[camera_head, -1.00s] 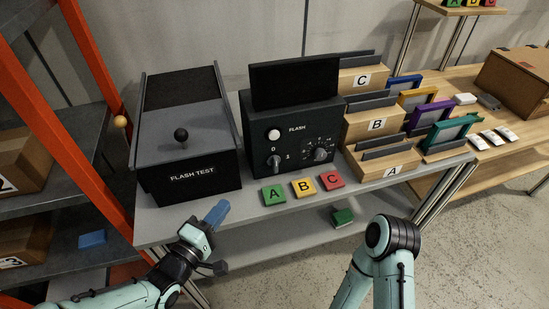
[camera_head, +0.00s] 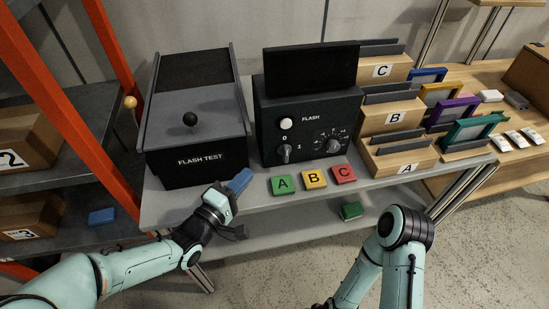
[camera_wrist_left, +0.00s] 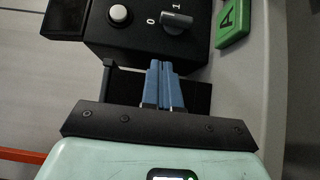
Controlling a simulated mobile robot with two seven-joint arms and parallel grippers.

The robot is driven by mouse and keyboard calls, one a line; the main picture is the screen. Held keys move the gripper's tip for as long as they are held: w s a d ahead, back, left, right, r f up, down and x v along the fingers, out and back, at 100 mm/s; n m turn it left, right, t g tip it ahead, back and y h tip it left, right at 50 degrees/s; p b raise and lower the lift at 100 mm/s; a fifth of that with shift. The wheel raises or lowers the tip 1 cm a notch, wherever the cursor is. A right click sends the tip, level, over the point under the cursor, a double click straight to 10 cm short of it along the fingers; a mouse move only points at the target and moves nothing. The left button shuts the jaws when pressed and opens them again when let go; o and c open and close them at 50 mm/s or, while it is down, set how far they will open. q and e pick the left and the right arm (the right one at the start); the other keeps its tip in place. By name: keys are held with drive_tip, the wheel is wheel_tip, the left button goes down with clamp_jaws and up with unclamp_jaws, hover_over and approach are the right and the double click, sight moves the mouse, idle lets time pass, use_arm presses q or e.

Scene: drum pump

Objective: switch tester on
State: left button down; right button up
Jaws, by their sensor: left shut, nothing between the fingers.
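The tester is a black box marked FLASH (camera_head: 308,125) with a dark screen (camera_head: 311,77) on top. Its front has a white round button (camera_head: 286,124), a 0/1 rotary switch (camera_head: 285,153) and a larger dial (camera_head: 333,146). In the left wrist view the switch (camera_wrist_left: 176,22) lies ahead of the fingers, its pointer nearer 0 than 1 hard to judge. My left gripper (camera_head: 240,181) has blue fingers, shut and empty, in front of the tester's lower left, apart from the switch. It also shows in the left wrist view (camera_wrist_left: 162,75). My right gripper is out of view; only its arm shows.
A FLASH TEST box (camera_head: 196,160) with a black knob stands left of the tester. Green A (camera_head: 284,185), yellow B (camera_head: 314,180) and red C (camera_head: 343,174) blocks lie in front. Wooden holders (camera_head: 403,157) stand right. An orange rack post (camera_head: 109,150) is at left.

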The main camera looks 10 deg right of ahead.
sight(283, 148)
use_arm(q)
drive_tip(key=x, duration=0.6)
drive_tip(key=shift+d, duration=0.1)
drive_tip(key=d, duration=0.3)
drive_tip(key=shift+w+d, duration=0.2)
drive_tip(key=shift+w, duration=0.15)
drive_tip(key=shift+d, duration=0.5)
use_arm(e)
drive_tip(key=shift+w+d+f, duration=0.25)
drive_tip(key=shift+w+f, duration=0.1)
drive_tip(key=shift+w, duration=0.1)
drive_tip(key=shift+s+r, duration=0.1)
